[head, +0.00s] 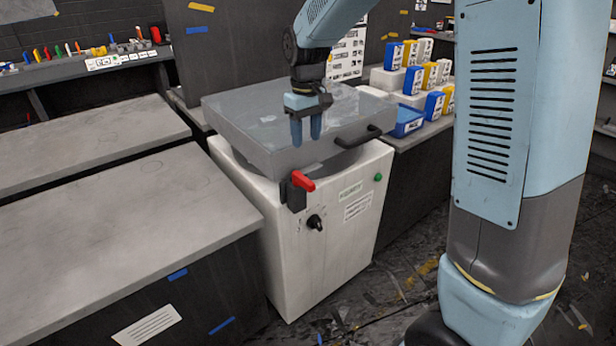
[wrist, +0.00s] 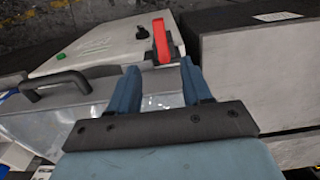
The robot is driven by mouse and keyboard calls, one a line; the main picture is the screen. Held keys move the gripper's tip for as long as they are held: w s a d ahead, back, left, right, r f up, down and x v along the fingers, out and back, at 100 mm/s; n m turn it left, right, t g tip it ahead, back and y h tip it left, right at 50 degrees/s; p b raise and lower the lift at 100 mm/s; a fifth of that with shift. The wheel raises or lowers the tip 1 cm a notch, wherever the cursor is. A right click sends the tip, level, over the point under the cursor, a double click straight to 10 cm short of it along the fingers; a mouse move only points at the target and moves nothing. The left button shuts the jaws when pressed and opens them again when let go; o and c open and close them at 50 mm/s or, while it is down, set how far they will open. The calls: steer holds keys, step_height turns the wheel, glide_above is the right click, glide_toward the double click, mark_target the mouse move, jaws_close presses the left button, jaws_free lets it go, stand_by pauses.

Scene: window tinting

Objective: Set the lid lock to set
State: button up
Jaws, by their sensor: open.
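The lid lock is a red lever (head: 302,181) on a dark block (head: 293,195) at the front corner of a white machine. It also shows in the wrist view as a red lever (wrist: 161,42), just beyond my fingertips. The grey lid (head: 240,125) lies down over the machine, with a black handle (head: 358,137) on its front. My gripper (head: 306,140) points down over the lid, above and behind the lever, and is apart from it. In the wrist view my gripper (wrist: 158,75) is open and nothing is between its fingers.
The white machine (head: 330,240) carries a black knob (head: 315,222) and a green button (head: 378,177). A grey bench (head: 110,240) stands close on the left. Blue, yellow and white boxes (head: 410,80) and a blue tray (head: 407,121) stand behind on the right.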

mark_target(307, 180)
step_height(307, 180, down, 13)
steer(key=shift+f, duration=0.1)
stand_by(0.4)
steer(key=c, duration=0.9)
jaws_close()
steer(key=shift+d, duration=0.15)
